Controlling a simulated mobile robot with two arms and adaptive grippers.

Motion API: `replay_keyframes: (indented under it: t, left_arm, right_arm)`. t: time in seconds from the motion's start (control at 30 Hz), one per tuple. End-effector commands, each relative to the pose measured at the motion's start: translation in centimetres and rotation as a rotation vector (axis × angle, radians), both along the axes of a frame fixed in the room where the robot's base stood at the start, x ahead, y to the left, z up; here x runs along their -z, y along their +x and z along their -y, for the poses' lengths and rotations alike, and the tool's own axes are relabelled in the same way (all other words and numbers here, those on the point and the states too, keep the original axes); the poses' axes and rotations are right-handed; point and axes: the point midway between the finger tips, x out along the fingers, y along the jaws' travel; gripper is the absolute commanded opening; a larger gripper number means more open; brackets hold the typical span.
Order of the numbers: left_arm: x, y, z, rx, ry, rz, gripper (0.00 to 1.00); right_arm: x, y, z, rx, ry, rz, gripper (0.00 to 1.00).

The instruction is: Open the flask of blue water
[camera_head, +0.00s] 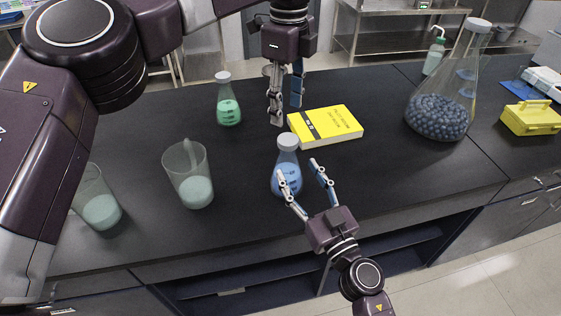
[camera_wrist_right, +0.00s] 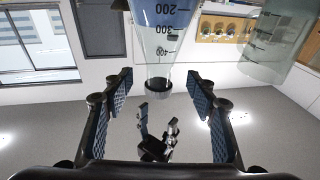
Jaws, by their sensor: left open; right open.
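The flask of blue water (camera_head: 287,183) stands upright on the dark bench, with a pale grey cap (camera_head: 288,142) on its neck. My right gripper (camera_head: 297,168) is open at the flask, one finger overlapping its left side in the picture and the other to its right. In the right wrist view the flask (camera_wrist_right: 163,30) appears upside down between the open fingers, its cap (camera_wrist_right: 158,86) dark at the end of the neck. My left gripper (camera_head: 286,112) is open and empty, pointing down behind and above the cap; it also shows in the right wrist view (camera_wrist_right: 158,130).
A yellow book (camera_head: 335,125) lies right of my left gripper. A green-liquid flask (camera_head: 229,112) stands behind left, and two beakers (camera_head: 195,190) (camera_head: 101,211) stand left. A large flask of dark beads (camera_head: 437,117), a dispenser bottle (camera_head: 434,58) and a yellow box (camera_head: 531,118) are right.

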Motion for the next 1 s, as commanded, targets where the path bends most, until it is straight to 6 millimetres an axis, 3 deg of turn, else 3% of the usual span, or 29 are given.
replay_keyframes:
  t: [0.5, 0.9, 1.0]
  left_arm:
    - [0.1, -0.1, 0.1, 0.002, -0.001, -0.002, 0.49]
    - [0.1, -0.1, 0.1, 0.003, -0.003, -0.001, 0.49]
    - [0.1, -0.1, 0.1, 0.003, -0.003, -0.001, 0.49]
  right_arm:
    - [-1.1, 6.0, -3.0, 0.001, 0.0, 0.002, 0.52]
    - [-1.1, 6.7, -3.3, 0.002, 0.0, 0.001, 0.52]
    - [-1.1, 6.7, -3.3, 0.002, 0.001, 0.001, 0.41]
